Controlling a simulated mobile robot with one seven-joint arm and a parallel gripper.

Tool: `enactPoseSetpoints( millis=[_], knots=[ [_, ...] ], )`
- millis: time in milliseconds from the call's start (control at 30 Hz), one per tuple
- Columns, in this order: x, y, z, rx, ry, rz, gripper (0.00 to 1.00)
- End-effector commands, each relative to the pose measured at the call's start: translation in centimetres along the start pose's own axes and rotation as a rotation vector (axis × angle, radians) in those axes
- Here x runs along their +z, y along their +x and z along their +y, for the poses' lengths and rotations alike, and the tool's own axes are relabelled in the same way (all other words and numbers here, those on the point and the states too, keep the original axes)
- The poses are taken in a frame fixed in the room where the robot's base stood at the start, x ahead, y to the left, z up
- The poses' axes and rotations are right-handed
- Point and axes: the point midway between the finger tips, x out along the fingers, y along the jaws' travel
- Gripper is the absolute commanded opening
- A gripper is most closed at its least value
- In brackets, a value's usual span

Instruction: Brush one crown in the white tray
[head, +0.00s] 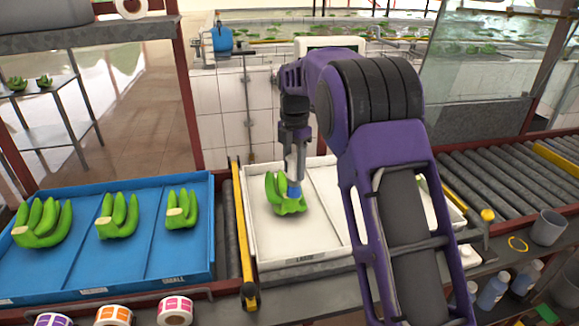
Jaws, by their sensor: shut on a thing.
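The white tray (249,243) stands in the middle, partly hidden by my arm. My gripper (294,168) points straight down over this hand and is shut on a brush, whose blue part (294,188) shows below the fingers. The brush's lower end is at the crown; I cannot tell whether it touches. A bit of green shows at the right behind my arm, mostly hidden.
A blue tray (146,239) at left holds three green banana hands. Label rolls (174,309) stand along the front edge. Yellow-ended rails (250,292) flank the white tray. A grey cup (548,228) and bottles (493,291) are at right, below the roller conveyor (490,185).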

Motion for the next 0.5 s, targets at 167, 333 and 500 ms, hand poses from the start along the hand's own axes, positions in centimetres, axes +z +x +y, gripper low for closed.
enactPoseSetpoints(
  millis=[167, 333, 500],
  knots=[
    [0.1, 0.0, -0.1, 0.000, 0.000, 0.000, 0.00],
    [-0.5, 0.0, 0.3, 0.000, -0.002, 0.001, 0.00],
    [-1.2, 0.1, 0.7, 0.000, -0.002, 0.001, 0.00]
  ],
)
